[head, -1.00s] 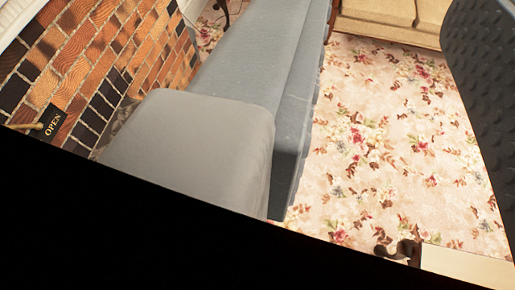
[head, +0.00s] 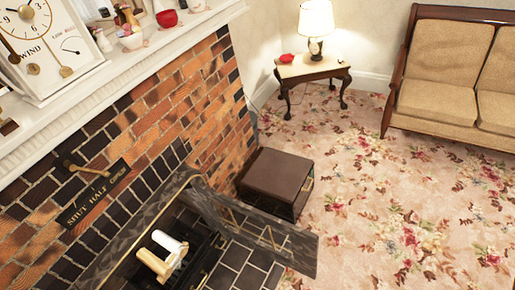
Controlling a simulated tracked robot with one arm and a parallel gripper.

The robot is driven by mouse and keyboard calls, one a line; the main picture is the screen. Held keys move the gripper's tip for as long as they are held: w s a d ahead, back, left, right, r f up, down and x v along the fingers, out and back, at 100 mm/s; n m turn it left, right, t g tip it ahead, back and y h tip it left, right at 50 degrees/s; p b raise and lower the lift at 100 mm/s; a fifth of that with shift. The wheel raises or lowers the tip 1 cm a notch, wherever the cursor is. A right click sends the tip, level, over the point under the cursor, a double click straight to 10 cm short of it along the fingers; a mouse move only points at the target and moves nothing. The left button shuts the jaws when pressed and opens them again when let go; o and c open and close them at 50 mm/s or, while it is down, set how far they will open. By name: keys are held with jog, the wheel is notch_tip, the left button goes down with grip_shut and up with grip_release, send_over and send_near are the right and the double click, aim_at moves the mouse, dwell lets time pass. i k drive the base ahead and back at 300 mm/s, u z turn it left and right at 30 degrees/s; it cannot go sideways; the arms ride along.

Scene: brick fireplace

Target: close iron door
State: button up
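Pale log-like pieces (head: 158,264) lie inside the opening; the lower part is cut off by the picture edge. My gripper is not seen in this view.
A brown box-like stool (head: 276,178) stands on the floor beyond the door. A wall plate (head: 95,200) with a lever is above the opening. A clock (head: 45,45) stands on the mantel. A lamp table (head: 310,70) and sofa (head: 440,80) are farther back. The flowered carpet on the right is clear.

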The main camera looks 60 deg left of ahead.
aim_at(304, 243)
jog(key=z, duration=0.05)
jog(key=i, duration=4.1)
jog(key=u, duration=1.9)
jog(key=i, duration=0.1)
jog(key=u, duration=2.6)
